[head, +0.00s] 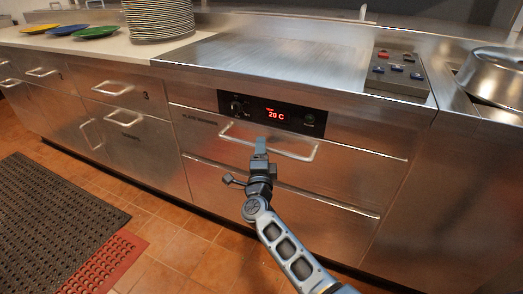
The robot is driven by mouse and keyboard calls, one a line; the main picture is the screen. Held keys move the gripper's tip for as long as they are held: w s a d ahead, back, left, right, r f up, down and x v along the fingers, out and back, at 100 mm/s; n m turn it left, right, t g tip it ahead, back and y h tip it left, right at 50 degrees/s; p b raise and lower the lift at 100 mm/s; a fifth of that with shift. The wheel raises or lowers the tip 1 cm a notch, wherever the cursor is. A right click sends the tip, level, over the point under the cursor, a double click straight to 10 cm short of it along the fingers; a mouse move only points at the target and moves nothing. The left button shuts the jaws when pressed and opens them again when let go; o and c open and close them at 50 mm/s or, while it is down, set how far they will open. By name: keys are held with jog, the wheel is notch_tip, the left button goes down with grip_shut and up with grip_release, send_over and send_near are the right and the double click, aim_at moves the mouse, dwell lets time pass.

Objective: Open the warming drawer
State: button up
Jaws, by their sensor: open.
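The warming drawer (352,142) is a steel drawer front under a black control panel (272,112) whose red display reads 20 C. Its front looks closed and flush. Its handle (300,156) is a long horizontal metal bar. My gripper (261,145) is in front of the drawer, pointing at it, and overlaps the middle of the handle in the head view. I cannot tell whether the fingers touch the bar. The gripper is open, and part of the handle behind it is hidden.
A second steel drawer front (310,204) lies below. More cabinets with handles (123,116) stand to the left. Plates (160,20) and a grey button box (396,75) sit on the countertop. The tiled floor (185,255) has a black mat (50,215) and a red mat (105,262).

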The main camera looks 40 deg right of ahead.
jog(key=shift+w+d+r, duration=0.1)
jog(key=shift+w+d, duration=0.25)
jog(key=shift+d, duration=0.05)
grip_shut()
dwell(0.4)
